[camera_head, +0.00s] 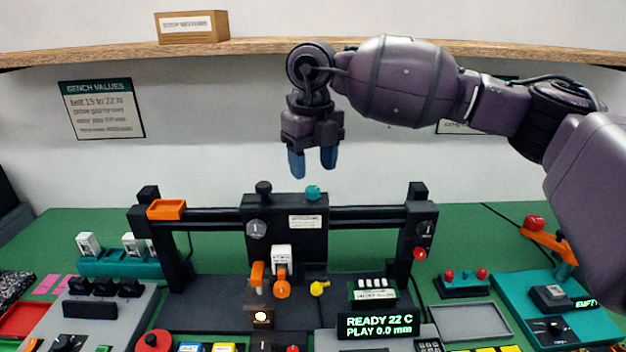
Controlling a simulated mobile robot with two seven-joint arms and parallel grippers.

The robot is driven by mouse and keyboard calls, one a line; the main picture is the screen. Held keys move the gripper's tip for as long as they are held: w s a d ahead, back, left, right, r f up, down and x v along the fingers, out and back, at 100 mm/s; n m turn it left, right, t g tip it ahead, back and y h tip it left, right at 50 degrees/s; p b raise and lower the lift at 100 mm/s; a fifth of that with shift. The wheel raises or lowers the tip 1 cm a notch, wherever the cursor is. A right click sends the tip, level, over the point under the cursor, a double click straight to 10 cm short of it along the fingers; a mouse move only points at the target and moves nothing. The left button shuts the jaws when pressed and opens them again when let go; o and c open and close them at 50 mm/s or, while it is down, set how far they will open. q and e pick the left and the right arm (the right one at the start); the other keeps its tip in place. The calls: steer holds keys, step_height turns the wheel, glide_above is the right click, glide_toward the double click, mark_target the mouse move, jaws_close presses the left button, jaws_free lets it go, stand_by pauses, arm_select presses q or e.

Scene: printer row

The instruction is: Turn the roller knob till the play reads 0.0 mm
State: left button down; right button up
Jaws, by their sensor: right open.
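A black display (377,325) at the front of the printer (345,225) reads "READY 22 C" and "PLAY 0.0 mm". A teal knob (313,192) and a black knob (263,187) stand on top of the carriage block; I cannot tell from labels which is the roller knob. My right gripper (313,163) points down with its blue fingers apart and empty. In the picture it hangs just above the teal knob, not touching it. My left gripper is not in view.
A wooden shelf (120,52) with a labelled box (192,26) runs above. A bench values sign (102,109) is on the wall. A teal rack (120,265) stands left, an orange lever (547,240) right. Green mat (75,225) is free at the back left.

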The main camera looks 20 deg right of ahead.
mark_target(313, 188)
step_height(313, 188, up, 6)
steer(key=shift+r, duration=0.25)
stand_by(0.4)
steer(key=shift+s+f, duration=0.1)
